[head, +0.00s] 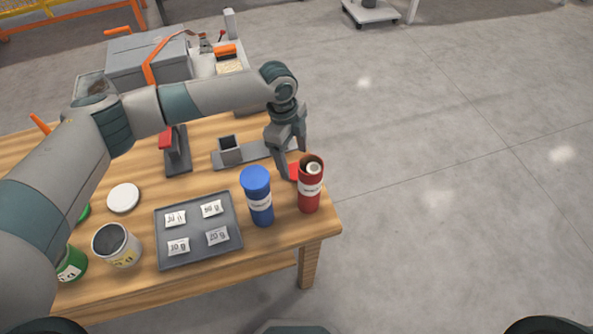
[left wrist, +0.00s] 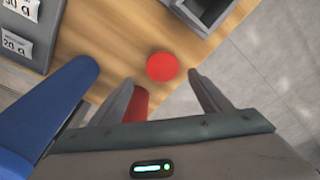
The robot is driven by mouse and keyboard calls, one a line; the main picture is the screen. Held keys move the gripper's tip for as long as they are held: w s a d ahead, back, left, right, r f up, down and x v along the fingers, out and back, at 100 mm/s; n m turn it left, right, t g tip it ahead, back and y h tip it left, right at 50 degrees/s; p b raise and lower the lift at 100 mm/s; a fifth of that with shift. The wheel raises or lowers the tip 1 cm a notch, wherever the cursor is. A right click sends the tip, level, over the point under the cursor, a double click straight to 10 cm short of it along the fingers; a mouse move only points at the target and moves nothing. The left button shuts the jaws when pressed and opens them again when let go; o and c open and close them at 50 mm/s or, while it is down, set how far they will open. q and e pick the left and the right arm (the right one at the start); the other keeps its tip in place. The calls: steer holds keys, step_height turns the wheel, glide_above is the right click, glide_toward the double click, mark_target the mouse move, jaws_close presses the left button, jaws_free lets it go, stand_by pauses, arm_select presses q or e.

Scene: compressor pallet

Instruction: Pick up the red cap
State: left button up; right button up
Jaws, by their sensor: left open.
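The red cap (head: 293,171) lies flat on the wooden table near its right edge, partly hidden behind my left gripper and the red canister. In the left wrist view it is a full red disc (left wrist: 162,67) just beyond and between the fingertips. My left gripper (head: 292,163) is open and points down over the cap. Its fingers also show in the left wrist view (left wrist: 160,78), with nothing held between them. The open red canister (head: 310,188) stands just in front of the cap, with a pale item inside. My right gripper is not in view.
A blue capped canister (head: 260,198) stands left of the red one; it also shows in the left wrist view (left wrist: 50,110). A grey tray (head: 197,258) holds several white packets. A grey fixture (head: 231,152) is behind. The table ends close to the cap.

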mark_target(296, 170)
arm_select(q)
steer(key=shift+f+p, duration=0.35)
steer(key=shift+p, duration=0.15)
steer(key=f, duration=0.1)
steer(key=f+p, duration=0.1)
steer(key=f, duration=0.1)
steer(key=shift+w+d+f+p, duration=0.15)
steer(key=shift+d+f+p, duration=0.1)
steer(key=shift+f+p, duration=0.15)
steer(key=shift+f, duration=0.35)
steer(key=shift+c, duration=0.7)
steer(key=c, duration=1)
